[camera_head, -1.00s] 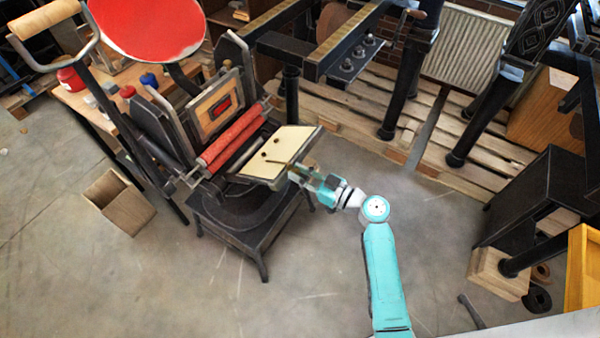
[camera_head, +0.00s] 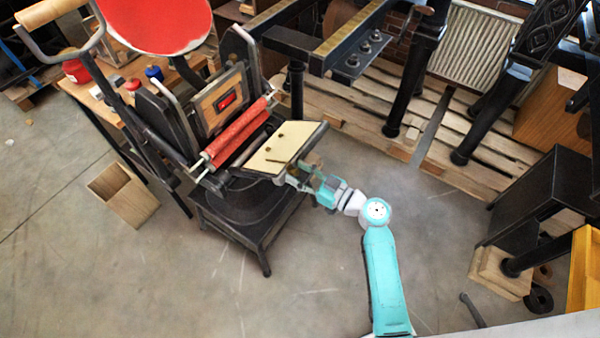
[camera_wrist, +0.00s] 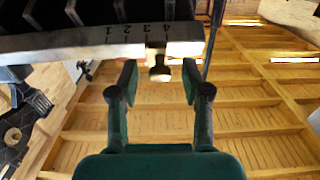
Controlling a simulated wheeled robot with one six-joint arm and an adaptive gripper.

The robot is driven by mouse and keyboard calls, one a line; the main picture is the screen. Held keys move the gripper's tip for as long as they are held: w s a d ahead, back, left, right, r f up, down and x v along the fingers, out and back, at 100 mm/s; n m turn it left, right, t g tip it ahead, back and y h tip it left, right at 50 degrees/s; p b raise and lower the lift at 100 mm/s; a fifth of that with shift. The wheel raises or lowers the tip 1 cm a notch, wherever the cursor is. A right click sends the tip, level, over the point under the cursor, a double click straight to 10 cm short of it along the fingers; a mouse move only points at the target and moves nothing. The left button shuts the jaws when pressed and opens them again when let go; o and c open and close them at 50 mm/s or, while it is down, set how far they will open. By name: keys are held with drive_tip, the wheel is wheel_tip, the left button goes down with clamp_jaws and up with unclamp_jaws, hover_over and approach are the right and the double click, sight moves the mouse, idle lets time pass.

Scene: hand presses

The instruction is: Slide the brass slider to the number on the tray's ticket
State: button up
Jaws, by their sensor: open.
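The press's cream-faced tray (camera_head: 276,147) slopes out towards my arm in the head view. My gripper (camera_head: 288,182) is at the tray's front edge, partly blurred with it. In the wrist view a pale metal bar (camera_wrist: 60,44) crosses the top, marked 1, 2, 3, 4 from left to right. The brass slider (camera_wrist: 159,72) hangs from the bar under the 3 and 4 end, closer to 4. My gripper (camera_wrist: 160,84) is open, one finger on each side of the slider in the picture, with gaps on both sides. I can make out no readable ticket number.
Red rollers (camera_head: 238,138) lie behind the tray, and a round red ink disc (camera_head: 150,22) stands at upper left. A dark stand holds the press. A wooden box (camera_head: 124,194) is on the floor at left.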

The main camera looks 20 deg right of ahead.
drive_tip(key=v, duration=1.2)
idle(0.4)
drive_tip(key=s+a+f+m+g+h, duration=0.1)
drive_tip(key=s+a+f+m+h, duration=0.25)
drive_tip(key=s+f, duration=0.35)
drive_tip(key=s+a+f+m+g+h, duration=0.2)
drive_tip(key=s+f+m+h, duration=0.25)
drive_tip(key=s, duration=0.45)
drive_tip(key=s+r+t+h, duration=0.2)
drive_tip(key=s+r+t, duration=0.1)
drive_tip(key=s+r, duration=1.3)
drive_tip(key=shift+r+n+h, duration=0.3)
drive_tip(key=shift+r+n, duration=0.1)
drive_tip(key=shift+r, duration=0.35)
drive_tip(key=shift+a, duration=0.1)
drive_tip(key=shift+c, duration=0.3)
drive_tip(key=shift+c, duration=0.3)
